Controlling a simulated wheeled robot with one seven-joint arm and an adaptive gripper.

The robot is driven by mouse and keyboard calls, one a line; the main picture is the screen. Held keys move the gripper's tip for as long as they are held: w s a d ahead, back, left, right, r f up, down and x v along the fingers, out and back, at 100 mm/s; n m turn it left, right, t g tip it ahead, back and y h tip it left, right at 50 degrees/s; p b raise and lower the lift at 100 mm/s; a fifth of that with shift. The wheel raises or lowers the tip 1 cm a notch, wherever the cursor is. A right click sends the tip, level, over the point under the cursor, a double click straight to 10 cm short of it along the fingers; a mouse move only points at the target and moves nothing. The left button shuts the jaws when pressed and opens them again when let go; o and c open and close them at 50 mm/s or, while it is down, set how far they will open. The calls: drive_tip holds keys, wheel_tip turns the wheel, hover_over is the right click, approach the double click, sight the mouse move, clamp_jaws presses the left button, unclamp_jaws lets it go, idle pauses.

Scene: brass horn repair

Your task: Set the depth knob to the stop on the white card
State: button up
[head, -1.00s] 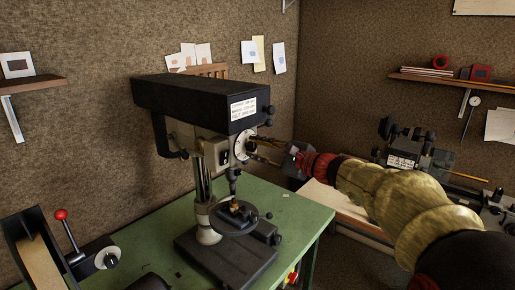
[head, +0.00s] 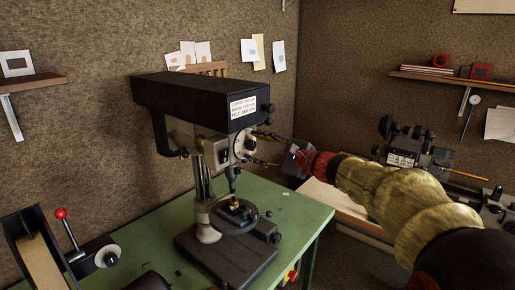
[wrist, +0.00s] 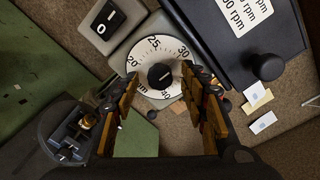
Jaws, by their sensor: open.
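The depth knob (wrist: 160,76) is black and sits at the centre of a round white dial (wrist: 152,49) with 20, 25 and 30 readable. Its pale mark is too small to read surely against the scale. In the head view the dial (head: 239,142) is on the drill press's front. My gripper (wrist: 161,74) is open, with one finger on each side of the knob; contact is not clear. It also shows in the head view (head: 251,147). A white card (head: 243,107) on the press head carries rpm lines; I cannot read a stop on it.
The drill press (head: 185,100) stands on a green bench (head: 150,235). A switch plate (wrist: 107,20) and a black ball handle (wrist: 267,67) are close to my fingers. Several paper cards (head: 279,57) hang on the wall. A grinder with a red-knobbed lever (head: 61,214) is at left.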

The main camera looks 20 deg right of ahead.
drive_tip(key=v, duration=1.2)
